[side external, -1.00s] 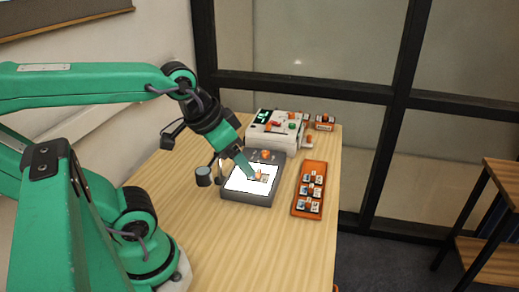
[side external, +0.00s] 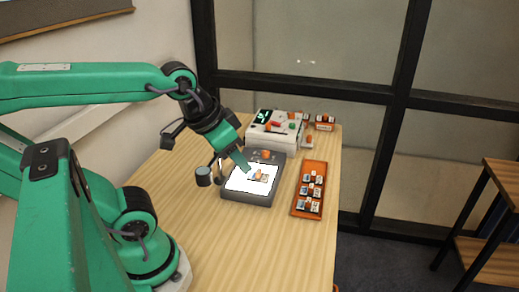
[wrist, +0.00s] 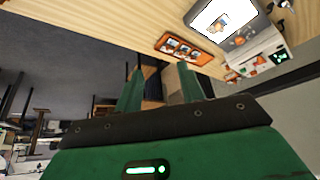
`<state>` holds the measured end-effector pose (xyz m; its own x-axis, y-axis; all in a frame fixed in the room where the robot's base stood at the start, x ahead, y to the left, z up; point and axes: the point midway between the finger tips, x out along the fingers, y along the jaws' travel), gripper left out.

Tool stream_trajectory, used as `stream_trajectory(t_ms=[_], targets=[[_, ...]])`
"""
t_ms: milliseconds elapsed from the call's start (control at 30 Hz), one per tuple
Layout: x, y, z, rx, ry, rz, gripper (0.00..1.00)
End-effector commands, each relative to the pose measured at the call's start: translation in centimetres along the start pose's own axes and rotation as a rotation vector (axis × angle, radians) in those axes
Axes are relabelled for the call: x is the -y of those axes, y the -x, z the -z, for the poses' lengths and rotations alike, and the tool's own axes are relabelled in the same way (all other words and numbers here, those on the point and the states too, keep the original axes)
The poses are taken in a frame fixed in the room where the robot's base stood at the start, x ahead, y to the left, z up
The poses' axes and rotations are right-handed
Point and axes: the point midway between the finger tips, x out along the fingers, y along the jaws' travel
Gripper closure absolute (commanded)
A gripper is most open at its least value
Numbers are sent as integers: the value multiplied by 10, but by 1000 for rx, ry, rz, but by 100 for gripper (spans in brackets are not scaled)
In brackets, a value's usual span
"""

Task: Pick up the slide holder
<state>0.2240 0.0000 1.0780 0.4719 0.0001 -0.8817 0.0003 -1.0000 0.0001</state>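The holder also shows in the wrist view (wrist: 219,25), near the top.
A white device (side external: 262,137) with a green display and coloured buttons stands behind the light box. A small dark cylinder (side external: 203,177) is at the light box's left. Small orange-topped items (side external: 325,122) are at the back right. The wooden table's front is clear.

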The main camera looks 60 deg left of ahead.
Motion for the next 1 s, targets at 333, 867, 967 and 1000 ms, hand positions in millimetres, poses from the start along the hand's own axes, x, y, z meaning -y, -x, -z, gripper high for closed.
stream_trajectory(t_ms=[333,867,967,1000], targets=[[10,-8,15,48,70,20,61],[64,-60,63,226,351,94,61],[77,-73,70,259,407,108,61],[82,-79,72,273,430,113,61]])
